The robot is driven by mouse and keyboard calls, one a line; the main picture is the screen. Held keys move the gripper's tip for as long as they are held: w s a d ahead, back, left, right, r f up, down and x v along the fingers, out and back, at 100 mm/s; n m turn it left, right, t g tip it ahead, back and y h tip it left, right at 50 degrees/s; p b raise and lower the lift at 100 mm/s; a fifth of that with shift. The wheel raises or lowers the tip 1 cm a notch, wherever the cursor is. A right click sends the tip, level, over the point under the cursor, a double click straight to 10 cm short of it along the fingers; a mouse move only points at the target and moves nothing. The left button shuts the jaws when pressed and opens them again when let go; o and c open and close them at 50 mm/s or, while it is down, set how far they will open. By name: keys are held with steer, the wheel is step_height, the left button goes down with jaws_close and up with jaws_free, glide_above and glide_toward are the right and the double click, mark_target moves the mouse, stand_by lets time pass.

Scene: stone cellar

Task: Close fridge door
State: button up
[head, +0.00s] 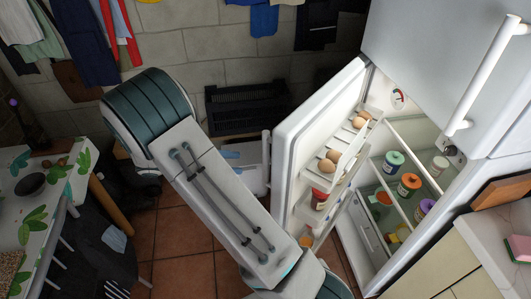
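The fridge door (298,135) stands wide open in the head view, swung out to the left of the fridge (348,240). Its inner side faces right and holds shelves with eggs (328,165) and a red jar (320,198). A white handle (266,156) shows on the door's outer side. My arm crosses the middle of the view, left of the door, and overlaps the door's lower area in the picture. I cannot tell whether it touches the door. My gripper is not in view.
Several jars stand on the fridge shelves, including an orange-lidded one (408,184). The upper fridge door (435,55) is closed. A counter (500,235) is at right, a leaf-patterned table (45,205) at left. A black crate (247,107) sits by the wall. Some tiled floor (185,240) is free.

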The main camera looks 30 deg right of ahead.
mark_target(266, 153)
steer(key=w+a+f+n+t+h, duration=0.1)
steer(key=w+a+f+n+h, duration=0.1)
steer(key=w+n+h, duration=0.1)
steer(key=d, duration=0.4)
steer(key=s+d+p, duration=0.1)
steer(key=d, duration=0.4)
steer(key=s+d+p, duration=0.1)
steer(key=d, duration=0.3)
steer(key=shift+d+f, duration=0.25)
jaws_close()
